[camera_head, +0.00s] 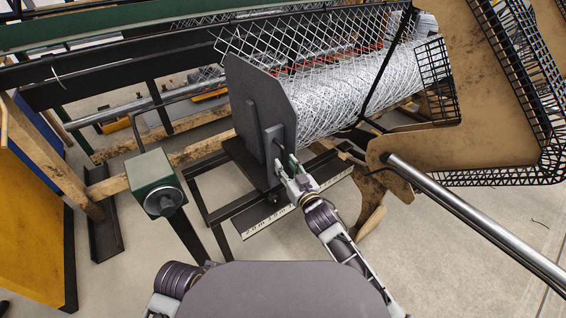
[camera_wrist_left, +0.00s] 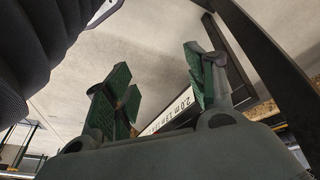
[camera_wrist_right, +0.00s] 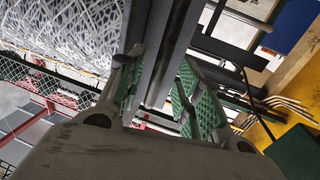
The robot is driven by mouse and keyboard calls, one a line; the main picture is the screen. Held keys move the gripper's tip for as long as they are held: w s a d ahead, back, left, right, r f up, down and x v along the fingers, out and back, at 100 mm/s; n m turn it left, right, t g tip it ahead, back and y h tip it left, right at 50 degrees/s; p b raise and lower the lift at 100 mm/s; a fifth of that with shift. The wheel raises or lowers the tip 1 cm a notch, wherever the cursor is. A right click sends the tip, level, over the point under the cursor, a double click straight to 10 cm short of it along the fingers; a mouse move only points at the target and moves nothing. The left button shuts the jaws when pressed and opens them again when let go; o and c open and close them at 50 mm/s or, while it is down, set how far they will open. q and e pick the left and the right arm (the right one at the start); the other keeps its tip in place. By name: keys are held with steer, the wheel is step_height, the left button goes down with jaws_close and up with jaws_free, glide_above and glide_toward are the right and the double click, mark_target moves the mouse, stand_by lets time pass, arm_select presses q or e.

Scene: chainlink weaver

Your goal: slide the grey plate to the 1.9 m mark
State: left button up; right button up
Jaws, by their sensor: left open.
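The grey plate (camera_head: 258,105) stands upright at the near end of the mesh roll, with a vertical bar handle (camera_head: 273,147) on its face. My right gripper (camera_head: 287,172) is at the lower part of this handle. In the right wrist view its green pads close in on both sides of the grey bar (camera_wrist_right: 172,50), so it is shut on the handle. A white scale strip (camera_head: 290,205) with metre marks runs on the floor-level frame below the plate. The left wrist view shows its 2.0 m end (camera_wrist_left: 180,103) behind my open, empty left gripper (camera_wrist_left: 158,85). The plate's exact mark cannot be read.
A green box on a post (camera_head: 152,182) stands left of the plate. The wire mesh roll (camera_head: 350,95) lies behind it. A steel tube (camera_head: 480,220) and a brown panel with black mesh edging (camera_head: 500,120) are on the right. A yellow panel (camera_head: 35,220) is at far left.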

mark_target(284, 162)
steer(key=shift+w+a, duration=0.3)
steer(key=shift+w, duration=0.35)
arm_select(q)
steer(key=shift+b+x, duration=0.35)
steer(key=shift+x, duration=0.6)
arm_select(e)
steer(key=shift+x, duration=0.85)
arm_select(q)
steer(key=shift+d+t, duration=0.1)
steer(key=shift+t, duration=0.2)
arm_select(e)
jaws_close()
